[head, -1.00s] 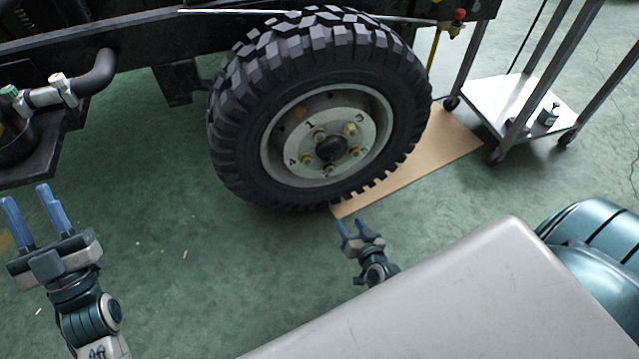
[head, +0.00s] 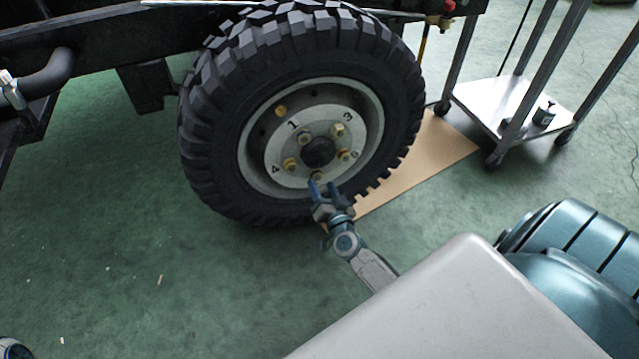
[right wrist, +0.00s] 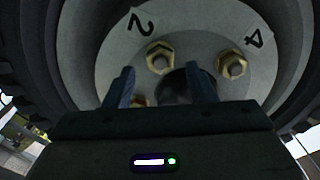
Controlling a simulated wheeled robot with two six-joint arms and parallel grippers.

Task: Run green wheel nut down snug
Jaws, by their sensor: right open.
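The wheel (head: 310,105) has a grey numbered disc around a black hub cap (head: 318,152). Several brass-coloured nuts sit on it, such as the lowest nut (head: 317,176); I cannot tell any as green. My right gripper (head: 323,186) is open and empty, its blue fingers just below the lowest nut in the head view. In the right wrist view, a nut (right wrist: 160,57) near the numeral 2 shows beyond and between the fingertips (right wrist: 160,82). Another nut (right wrist: 232,64) near the 4 is to the right, and a third is partly hidden behind the left finger.
The dark chassis frame (head: 80,40) runs above and left of the wheel. A brown board (head: 435,155) lies on the floor beside the tyre. A metal trolley (head: 490,100) with a small dark object (head: 544,113) stands at right.

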